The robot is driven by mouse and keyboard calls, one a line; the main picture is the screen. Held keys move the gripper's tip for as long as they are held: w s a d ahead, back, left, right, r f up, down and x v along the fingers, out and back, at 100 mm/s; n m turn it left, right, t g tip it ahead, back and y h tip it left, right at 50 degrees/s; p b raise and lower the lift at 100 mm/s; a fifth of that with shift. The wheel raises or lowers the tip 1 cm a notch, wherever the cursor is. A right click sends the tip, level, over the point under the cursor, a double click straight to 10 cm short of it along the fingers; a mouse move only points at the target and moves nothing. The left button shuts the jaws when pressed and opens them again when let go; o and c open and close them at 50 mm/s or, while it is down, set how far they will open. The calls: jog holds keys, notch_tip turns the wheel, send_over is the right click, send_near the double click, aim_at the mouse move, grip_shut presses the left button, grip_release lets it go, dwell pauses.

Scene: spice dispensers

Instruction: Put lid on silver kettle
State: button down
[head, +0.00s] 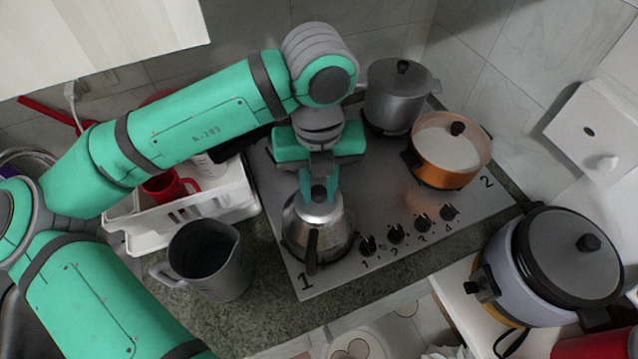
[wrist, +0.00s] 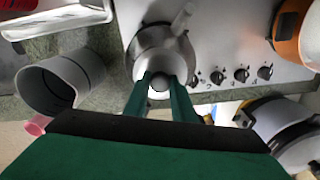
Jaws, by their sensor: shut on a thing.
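The silver kettle (head: 326,240) stands upright on the front-left burner of the stove, near the number 1. Its dark handle faces the front, and its spout (wrist: 182,18) shows in the wrist view. My gripper (head: 319,188) points down over the kettle's top and is shut on the dark knob of the lid (head: 319,196). In the wrist view my gripper (wrist: 160,78) has the knob between its green fingertips, over the near part of the kettle (wrist: 160,45).
A grey pitcher (head: 209,262) stands left of the stove, by a white rack (head: 190,215) with a red mug (head: 168,187). A grey pot (head: 396,98) and copper pot (head: 445,155) stand behind and right. A rice cooker (head: 550,268) is at far right.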

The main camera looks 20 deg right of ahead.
jog(key=c, duration=0.9)
grip_release()
